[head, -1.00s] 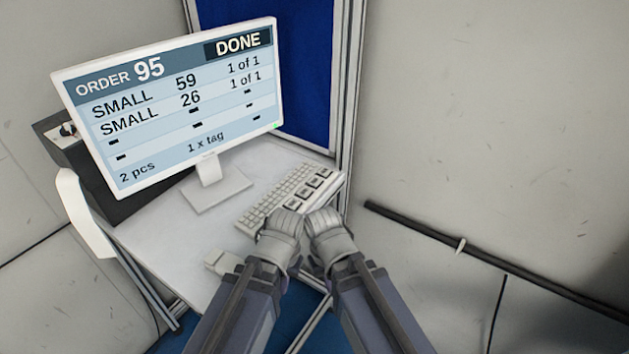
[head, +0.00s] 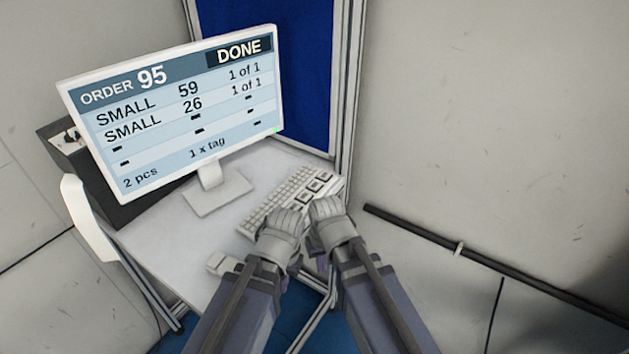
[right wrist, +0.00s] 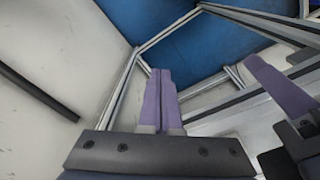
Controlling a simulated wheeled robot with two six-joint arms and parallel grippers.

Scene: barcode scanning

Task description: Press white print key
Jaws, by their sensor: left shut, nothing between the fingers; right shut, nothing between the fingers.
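The keyboard (head: 278,197) lies on the white desk in front of the monitor. Several large dark-framed keys (head: 318,184) sit at its right part; I cannot tell which is the white print key. My right gripper (head: 327,207) is over the right front edge of the keyboard, close to the large keys. Its two purple fingers are together and empty in the right wrist view (right wrist: 160,74). My left gripper (head: 288,219) is beside it, over the front of the keyboard, shut and empty. The hands hide both sets of fingertips in the head view, so contact with a key cannot be seen.
The monitor (head: 180,110) reads order 95, DONE, 2 pcs, 1 x tag. A small white object (head: 222,263) lies at the desk's front edge. A metal frame post (head: 345,90) and wall stand close on the right. The desk (head: 160,240) is clear left of the keyboard.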

